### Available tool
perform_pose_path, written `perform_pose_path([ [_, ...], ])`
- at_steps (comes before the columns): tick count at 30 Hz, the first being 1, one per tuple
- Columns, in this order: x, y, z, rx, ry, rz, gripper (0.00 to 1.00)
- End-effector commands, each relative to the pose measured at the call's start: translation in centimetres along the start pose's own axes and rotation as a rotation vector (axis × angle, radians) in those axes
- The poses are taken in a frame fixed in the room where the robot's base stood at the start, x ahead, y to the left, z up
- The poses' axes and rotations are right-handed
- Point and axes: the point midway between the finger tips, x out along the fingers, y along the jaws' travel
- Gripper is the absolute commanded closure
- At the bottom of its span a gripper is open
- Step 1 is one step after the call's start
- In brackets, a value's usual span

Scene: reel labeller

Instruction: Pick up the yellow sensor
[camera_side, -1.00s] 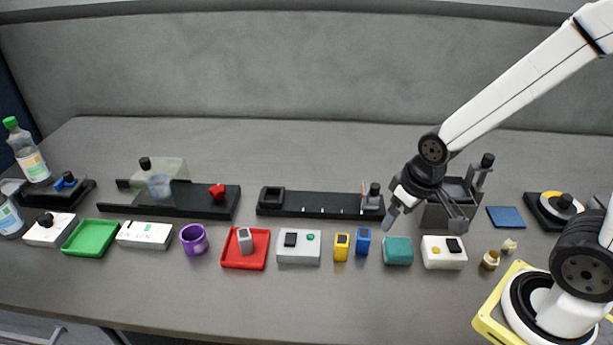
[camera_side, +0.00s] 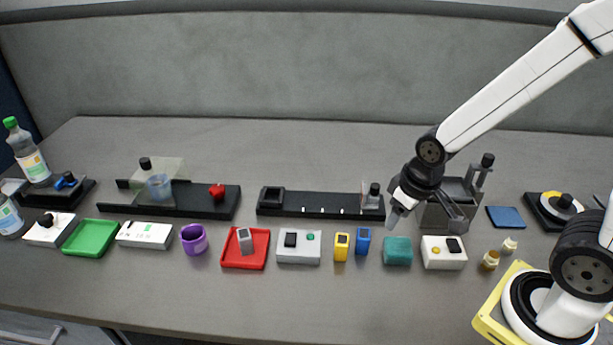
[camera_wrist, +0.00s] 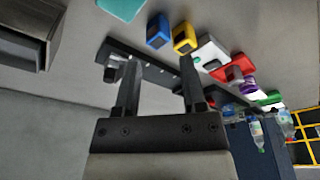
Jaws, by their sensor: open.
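The yellow sensor (camera_side: 341,246) is a small upright block with a dark face. It stands on the grey table between the grey control box and the blue sensor (camera_side: 363,240). It also shows in the wrist view (camera_wrist: 185,38), beyond my fingers and beside the blue one. My gripper (camera_side: 428,222) is open and empty. It hangs above the table to the right of the yellow sensor, near the grey bracket, and is well apart from the sensor. In the wrist view my two fingers (camera_wrist: 160,80) are spread.
A teal block (camera_side: 397,250) and a white button box (camera_side: 443,252) stand right of the sensors. A grey control box (camera_side: 298,246) and red tray (camera_side: 244,263) stand left. A black rail (camera_side: 310,205) lies behind. The table's front strip is clear.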

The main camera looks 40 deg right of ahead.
Motion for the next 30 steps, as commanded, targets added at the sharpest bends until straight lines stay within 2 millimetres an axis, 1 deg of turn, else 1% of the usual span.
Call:
perform_pose_path([
  [5,1.2,-0.8,0.8,-0.157,-0.095,0.028,0.47],
  [8,2.2,-1.2,1.5,-0.303,-0.178,0.06,0.47],
  [12,3.6,-1.5,2.4,-0.553,-0.313,0.132,0.47],
  [17,5.1,-1.5,2.8,-0.851,-0.459,0.243,0.47],
  [20,6.0,-1.6,2.5,-1.036,-0.537,0.326,0.47],
  [25,7.4,-2.0,1.2,-1.344,-0.646,0.495,0.47],
  [30,8.9,-3.5,-0.8,-1.637,-0.715,0.694,0.47],
])
